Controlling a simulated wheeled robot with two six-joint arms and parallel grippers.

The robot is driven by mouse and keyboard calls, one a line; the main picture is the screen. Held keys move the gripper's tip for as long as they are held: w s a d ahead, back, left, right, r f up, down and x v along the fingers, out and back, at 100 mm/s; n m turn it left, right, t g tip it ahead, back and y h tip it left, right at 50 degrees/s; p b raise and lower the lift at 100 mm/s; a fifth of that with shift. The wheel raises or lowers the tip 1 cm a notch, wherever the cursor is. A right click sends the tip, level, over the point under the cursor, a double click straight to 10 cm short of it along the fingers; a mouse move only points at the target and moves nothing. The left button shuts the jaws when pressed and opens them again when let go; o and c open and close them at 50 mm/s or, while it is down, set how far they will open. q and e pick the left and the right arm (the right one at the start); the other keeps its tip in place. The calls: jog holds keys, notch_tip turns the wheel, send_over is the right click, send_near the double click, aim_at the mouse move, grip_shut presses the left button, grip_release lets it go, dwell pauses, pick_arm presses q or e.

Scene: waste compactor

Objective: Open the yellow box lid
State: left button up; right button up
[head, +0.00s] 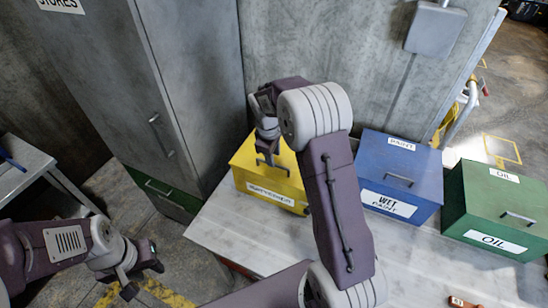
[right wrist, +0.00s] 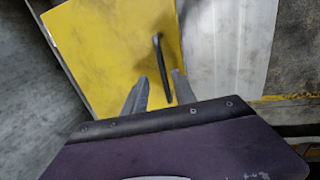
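The yellow box (head: 246,164) stands at the left end of the pale bench, with its lid down. In the right wrist view its yellow lid (right wrist: 108,48) fills the middle, with a dark bar handle (right wrist: 157,62). My right gripper (head: 270,164) is over the lid, fingers pointing down at it. In the right wrist view its two fingers (right wrist: 160,92) are apart, with the near end of the handle showing between them. I cannot tell whether they touch it. My left gripper (head: 143,275) is at lower left, away from the box, fingers apart and empty.
A blue box (head: 372,172) labelled wet paint and a green box (head: 475,197) labelled oil stand to the right on the bench (head: 232,222). A tall grey cabinet (head: 165,85) stands at left, and a concrete wall (head: 300,45) rises behind the boxes.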

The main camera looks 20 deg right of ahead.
jog(key=shift+d+f, duration=0.1)
jog(key=shift+f, duration=0.55)
jog(key=shift+s+f, duration=0.3)
jog(key=shift+f, duration=0.25)
jog(key=shift+w+f, duration=0.1)
jog(key=shift+f, duration=0.05)
jog(key=shift+w, duration=0.1)
jog(key=shift+c, duration=0.3)
jog(key=shift+f, duration=0.1)
jog(key=c, duration=0.5)
grip_shut()
